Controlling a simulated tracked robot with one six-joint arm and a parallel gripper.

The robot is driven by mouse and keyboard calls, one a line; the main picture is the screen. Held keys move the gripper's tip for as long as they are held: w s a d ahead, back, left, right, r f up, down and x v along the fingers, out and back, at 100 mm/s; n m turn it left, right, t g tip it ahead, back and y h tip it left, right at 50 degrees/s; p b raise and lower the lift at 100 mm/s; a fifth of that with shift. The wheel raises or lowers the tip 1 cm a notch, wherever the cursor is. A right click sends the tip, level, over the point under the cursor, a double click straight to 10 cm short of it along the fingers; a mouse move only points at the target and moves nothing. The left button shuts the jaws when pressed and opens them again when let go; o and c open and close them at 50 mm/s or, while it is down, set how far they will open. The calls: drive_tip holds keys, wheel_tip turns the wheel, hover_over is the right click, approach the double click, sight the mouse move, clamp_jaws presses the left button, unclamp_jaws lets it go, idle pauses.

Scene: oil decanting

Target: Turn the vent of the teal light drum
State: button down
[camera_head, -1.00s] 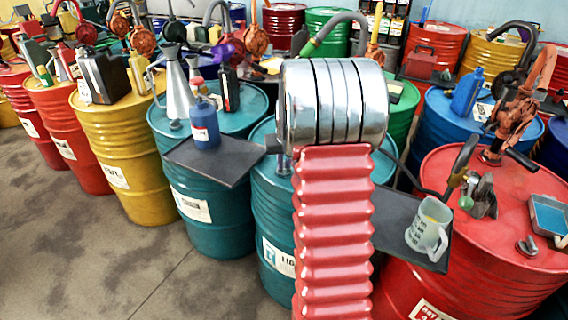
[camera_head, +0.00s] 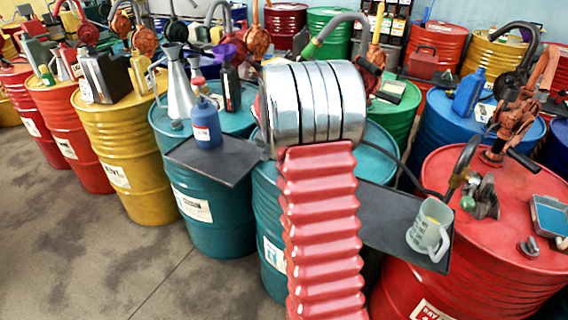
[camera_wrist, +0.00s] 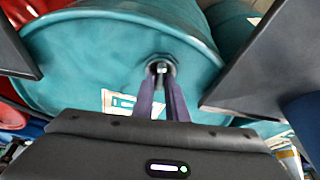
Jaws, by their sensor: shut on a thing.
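The teal light drum (camera_head: 268,215) stands in the middle of the head view, partly hidden behind my arm. In the wrist view its teal top (camera_wrist: 95,55) fills the upper middle. The vent (camera_wrist: 161,68) is a small dark fitting with a bright centre near the drum's rim. My gripper (camera_wrist: 161,77) reaches to it with two purplish fingers, shut on the vent. The fingertips partly cover the vent, so its turn angle is hard to read. In the head view the vent and my fingers are hidden behind my arm.
A steel funnel (camera_head: 180,90) and a red drum (camera_head: 485,240) stand close by.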

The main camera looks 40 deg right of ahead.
drive_tip(key=shift+m+g, duration=0.7)
drive_tip(key=shift+m, duration=1.1)
drive_tip(key=c, duration=1.8)
unclamp_jaws()
drive_tip(key=shift+o, duration=0.2)
drive_tip(key=shift+w+a+r, duration=0.1)
drive_tip(key=shift+a+r, duration=0.1)
drive_tip(key=shift+r, duration=0.35)
drive_tip(key=v, duration=1.2)
drive_tip(key=shift+a+r, duration=0.15)
drive_tip(key=shift+a, duration=0.15)
